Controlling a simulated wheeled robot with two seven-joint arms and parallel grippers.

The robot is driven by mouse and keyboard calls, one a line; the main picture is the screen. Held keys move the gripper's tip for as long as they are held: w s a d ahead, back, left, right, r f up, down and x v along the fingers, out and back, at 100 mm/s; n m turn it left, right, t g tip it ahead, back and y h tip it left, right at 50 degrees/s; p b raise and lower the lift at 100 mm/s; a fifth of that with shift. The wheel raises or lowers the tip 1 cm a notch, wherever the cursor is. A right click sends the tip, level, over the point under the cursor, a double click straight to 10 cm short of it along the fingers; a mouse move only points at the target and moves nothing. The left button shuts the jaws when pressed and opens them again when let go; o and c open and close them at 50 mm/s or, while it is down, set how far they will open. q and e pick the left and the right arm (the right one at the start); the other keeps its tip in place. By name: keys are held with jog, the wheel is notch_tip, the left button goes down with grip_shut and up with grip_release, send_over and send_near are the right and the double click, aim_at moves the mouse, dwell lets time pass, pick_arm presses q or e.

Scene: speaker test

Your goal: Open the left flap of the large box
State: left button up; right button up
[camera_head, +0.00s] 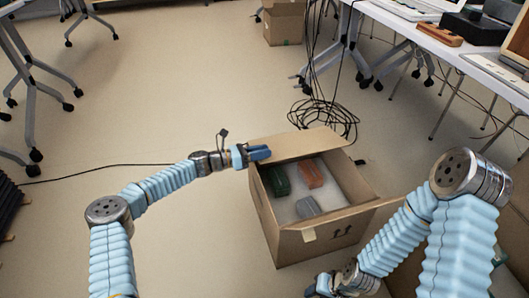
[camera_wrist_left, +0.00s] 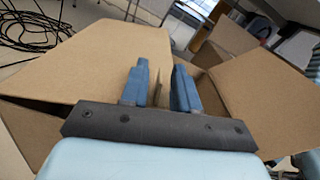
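The large box (camera_head: 315,238) is a brown cardboard box standing on the floor in the head view, its top open. A broad flap (camera_head: 300,144) lies along its far side; I cannot tell a separate left flap there. My left gripper (camera_head: 260,153) is at the box's far left corner, beside that flap's end. In the left wrist view my left gripper (camera_wrist_left: 160,85) has its two blue fingers apart, with a thin cardboard edge showing between them. Cardboard panels spread left (camera_wrist_left: 95,60) and right (camera_wrist_left: 262,95) of the fingers. My right gripper (camera_head: 323,285) is low near the box's front, partly cut off.
Inside the box are a green item (camera_head: 279,181), an orange item (camera_head: 311,174) and a grey item (camera_head: 307,207). Black cables (camera_head: 325,115) lie coiled behind it. A white table (camera_head: 480,62) stands at right. The floor left of the box is mostly clear.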

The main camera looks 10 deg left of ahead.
pick_arm(q)
jog(key=shift+w+d, duration=0.25)
jog(key=shift+d, duration=0.25)
grip_shut()
dwell(1.2)
